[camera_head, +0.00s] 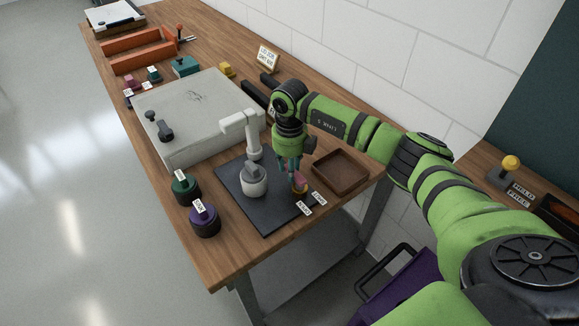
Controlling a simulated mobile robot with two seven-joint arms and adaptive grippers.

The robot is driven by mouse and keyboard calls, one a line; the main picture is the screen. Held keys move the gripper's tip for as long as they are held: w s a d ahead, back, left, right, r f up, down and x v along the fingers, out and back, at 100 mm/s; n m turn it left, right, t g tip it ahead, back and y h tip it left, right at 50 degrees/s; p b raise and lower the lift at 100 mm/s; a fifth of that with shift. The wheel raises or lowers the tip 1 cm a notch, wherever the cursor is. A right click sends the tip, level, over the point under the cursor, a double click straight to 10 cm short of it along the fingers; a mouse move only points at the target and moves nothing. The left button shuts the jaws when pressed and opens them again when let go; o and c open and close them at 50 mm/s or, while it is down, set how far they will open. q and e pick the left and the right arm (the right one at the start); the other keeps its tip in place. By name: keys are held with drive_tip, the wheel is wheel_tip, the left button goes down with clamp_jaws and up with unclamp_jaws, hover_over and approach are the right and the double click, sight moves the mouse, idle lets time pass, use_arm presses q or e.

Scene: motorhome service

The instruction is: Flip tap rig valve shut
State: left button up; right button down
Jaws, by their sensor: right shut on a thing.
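The tap rig has a dark base plate (233,189), a white tap spout (243,130) and a grey-white round part (253,181) below the spout. At the plate's right side is the valve (299,184), a small pink and tan part. My right gripper (293,171) points down over it, its fingers close together and shut on the valve's top. The fingers and wrist hide part of the valve, so its exact angle is unclear. Two small white labels (305,208) lie beside it, too small to read surely. My left gripper is out of view.
A brown open tray (341,172) stands right of the rig. Green-topped (185,187) and purple-topped (204,218) round containers stand left of it. A large pale panel (190,112) lies behind, with orange bins (143,57) farther back. The table's front-left edge is close.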

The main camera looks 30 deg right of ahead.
drive_tip(key=c, duration=0.9)
unclamp_jaws()
wheel_tip(320, 180, up, 12)
drive_tip(key=shift+r, duration=0.1)
